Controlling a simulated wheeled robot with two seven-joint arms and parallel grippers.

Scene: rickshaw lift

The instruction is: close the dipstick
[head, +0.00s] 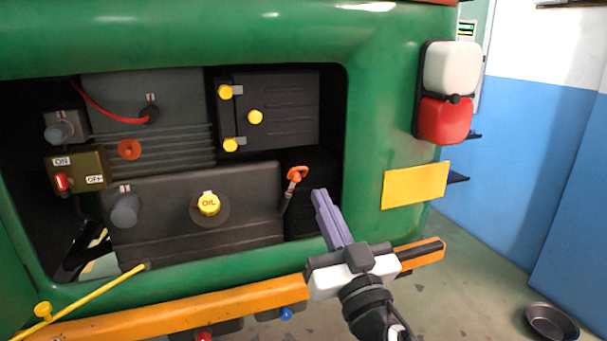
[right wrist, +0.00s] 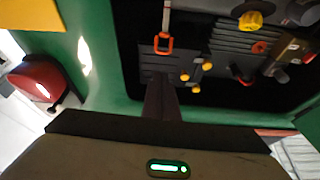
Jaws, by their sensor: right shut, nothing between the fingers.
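The dipstick (head: 296,174) has an orange handle on a thin dark stem, at the right side of the dark engine block (head: 250,190). In the right wrist view the dipstick handle (right wrist: 164,44) is an orange loop, ahead of the fingertips, with its stem running up. My right gripper (head: 320,198) is shut and empty, to the right of and a little below the handle, apart from it. In the right wrist view my gripper's fingers (right wrist: 161,88) are together. How deep the dipstick sits is hidden. My left gripper is not in view.
The green body (head: 385,150) frames the open bay, with an orange bumper (head: 180,310) below. A yellow OIL cap (head: 208,204) sits left of the dipstick. A black panel with yellow knobs (head: 255,117) is above. A yellow rod (head: 90,292) slants at lower left.

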